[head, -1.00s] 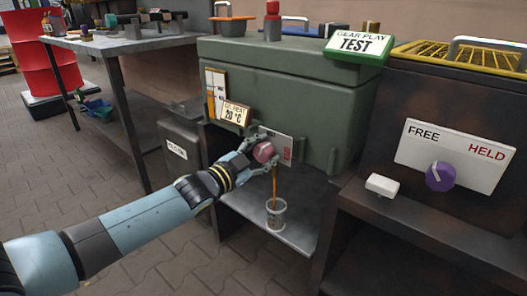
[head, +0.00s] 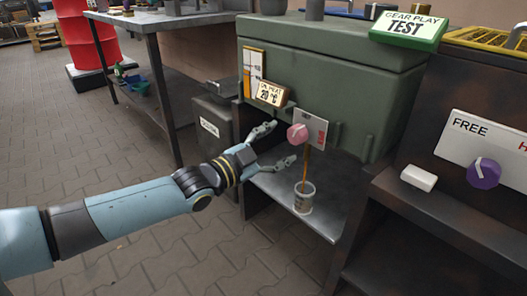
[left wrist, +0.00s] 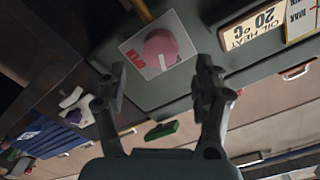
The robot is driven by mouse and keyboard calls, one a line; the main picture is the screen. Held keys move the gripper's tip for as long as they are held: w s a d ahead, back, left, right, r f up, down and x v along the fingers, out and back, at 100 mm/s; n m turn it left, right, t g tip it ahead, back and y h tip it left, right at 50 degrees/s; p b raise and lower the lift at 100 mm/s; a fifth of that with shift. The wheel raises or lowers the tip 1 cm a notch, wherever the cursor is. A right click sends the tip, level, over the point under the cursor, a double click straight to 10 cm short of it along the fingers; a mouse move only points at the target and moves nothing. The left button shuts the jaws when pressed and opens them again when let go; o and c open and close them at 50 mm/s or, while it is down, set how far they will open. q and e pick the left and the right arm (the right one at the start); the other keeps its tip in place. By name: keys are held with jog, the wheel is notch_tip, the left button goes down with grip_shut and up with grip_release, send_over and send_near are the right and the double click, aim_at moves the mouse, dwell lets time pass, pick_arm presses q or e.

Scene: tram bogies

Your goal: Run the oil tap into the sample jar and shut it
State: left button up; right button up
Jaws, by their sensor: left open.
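The pink tap knob (head: 298,134) sits on a white plate on the front of the green gearbox (head: 330,75). A brown stream of oil (head: 307,163) runs from below the knob down into the sample jar (head: 304,198), which stands upright on the metal shelf. The level in the jar cannot be made out. My left gripper (head: 279,146) is open and empty, to the left of the knob and apart from it. In the left wrist view the knob (left wrist: 160,48) shows beyond the spread fingers (left wrist: 162,92), with red "OPEN" lettering beside it.
An "OIL HEAT 20 °C" sign (head: 271,94) is on the gearbox above the knob. A purple knob (head: 484,173) on a FREE/HELD plate and a white block (head: 419,178) are at the right. A workbench (head: 165,22) and red drum (head: 88,42) stand behind left.

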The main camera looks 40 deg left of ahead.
aim_at(293, 138)
pick_arm(q)
jog(key=s, duration=0.5)
jog(key=shift+a, duration=0.2)
dwell(1.5)
jog(key=w+n+b, duration=0.3)
jog(key=w+n, duration=0.1)
jog(key=w+n+b, duration=0.2)
jog(key=shift+d+f+b, duration=0.15)
jog(key=shift+f+b, duration=0.15)
jog(key=w+b, duration=0.1)
jog(key=w, duration=0.1)
jog(key=w+b, duration=0.1)
jog(key=w, duration=0.2)
jog(key=shift+w+d+r, duration=0.1)
jog(key=shift+w+d, duration=0.1)
jog(key=shift+w, duration=0.15)
jog(key=shift+w+r+b, duration=0.1)
jog(key=shift+w+b, duration=0.1)
jog(key=shift+b, duration=0.1)
pick_arm(e)
jog(key=w+a+r, duration=0.2)
jog(key=w+r, duration=0.4)
jog(key=w, duration=0.2)
jog(key=w+a+r, duration=0.2)
jog(key=w+r, duration=0.5)
jog(key=shift+w+a+t, duration=0.25)
jog(key=shift+w+t, duration=0.15)
pick_arm(q)
jog(key=shift+c, duration=0.3)
